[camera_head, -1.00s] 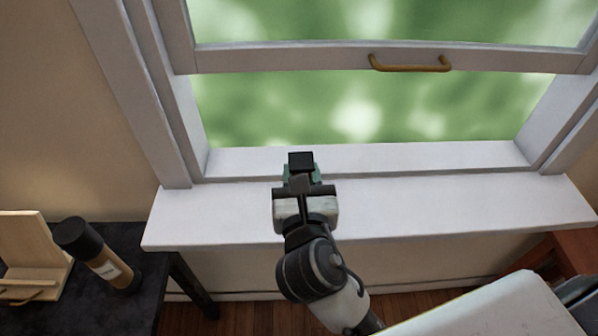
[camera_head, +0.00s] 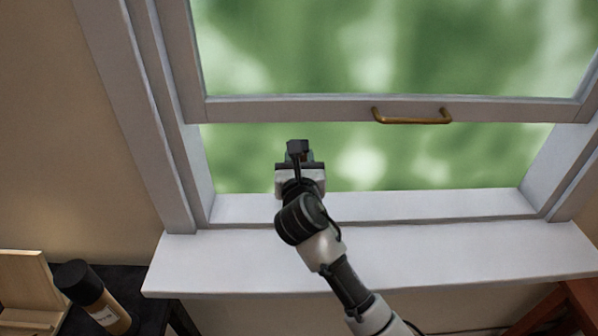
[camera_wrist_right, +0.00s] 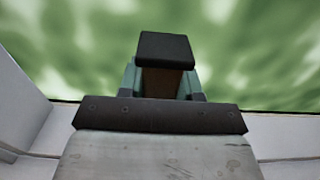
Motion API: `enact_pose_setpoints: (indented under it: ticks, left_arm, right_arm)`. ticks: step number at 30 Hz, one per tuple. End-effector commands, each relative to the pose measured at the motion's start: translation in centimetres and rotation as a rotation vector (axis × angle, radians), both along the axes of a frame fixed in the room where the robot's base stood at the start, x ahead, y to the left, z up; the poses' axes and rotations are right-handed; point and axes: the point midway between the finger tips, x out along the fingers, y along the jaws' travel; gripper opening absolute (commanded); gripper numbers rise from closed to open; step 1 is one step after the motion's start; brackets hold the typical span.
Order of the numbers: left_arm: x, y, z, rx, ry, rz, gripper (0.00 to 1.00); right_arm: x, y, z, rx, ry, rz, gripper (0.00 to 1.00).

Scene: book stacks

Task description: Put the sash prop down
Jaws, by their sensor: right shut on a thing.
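The sash prop (camera_head: 297,147) has a black end cap. In the right wrist view its black cap (camera_wrist_right: 165,49) tops a brown body (camera_wrist_right: 161,82) between teal finger pads. My right gripper (camera_head: 300,159) is shut on it and holds it in front of the window opening, left of the handle. The prop's lower part is hidden by my gripper. The raised sash (camera_head: 300,109) carries a brass handle (camera_head: 412,120). The prop appears below and apart from the sash rail. The white sill (camera_head: 420,255) lies below. My left gripper is not in view.
A dark table (camera_head: 130,279) at the lower left bears a brown bottle with a black cap (camera_head: 95,297) and a pale wooden stand (camera_head: 28,290). A reddish wooden piece (camera_head: 565,312) is at the lower right. The sill is clear.

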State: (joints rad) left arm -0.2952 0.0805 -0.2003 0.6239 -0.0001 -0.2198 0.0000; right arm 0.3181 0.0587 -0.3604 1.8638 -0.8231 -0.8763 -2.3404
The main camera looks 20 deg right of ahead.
Motion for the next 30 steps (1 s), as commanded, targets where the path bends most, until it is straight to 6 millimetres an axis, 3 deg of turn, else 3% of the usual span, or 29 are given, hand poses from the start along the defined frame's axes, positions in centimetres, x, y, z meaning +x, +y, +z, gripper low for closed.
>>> enact_pose_setpoints:
  ticks: [9, 20, 21, 25, 30]
  left_arm:
    - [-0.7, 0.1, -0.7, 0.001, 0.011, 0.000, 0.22]
    - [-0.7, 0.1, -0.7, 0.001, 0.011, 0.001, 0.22]
    - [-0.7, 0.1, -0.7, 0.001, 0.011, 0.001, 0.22]
    - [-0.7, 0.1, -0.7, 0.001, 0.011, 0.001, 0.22]
    - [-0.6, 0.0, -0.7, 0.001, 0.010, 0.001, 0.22]
  right_arm:
    - [0.0, 0.0, -3.6, 0.001, 0.004, 0.001, 0.08]
    - [0.0, 0.0, -3.9, -0.002, 0.002, 0.001, 0.08]
    - [0.0, 0.0, -3.8, -0.001, 0.001, 0.001, 0.40]
    - [0.0, 0.0, -3.8, -0.001, 0.001, 0.001, 0.59]
    - [0.0, 0.0, -3.8, -0.001, 0.001, 0.001, 0.59]
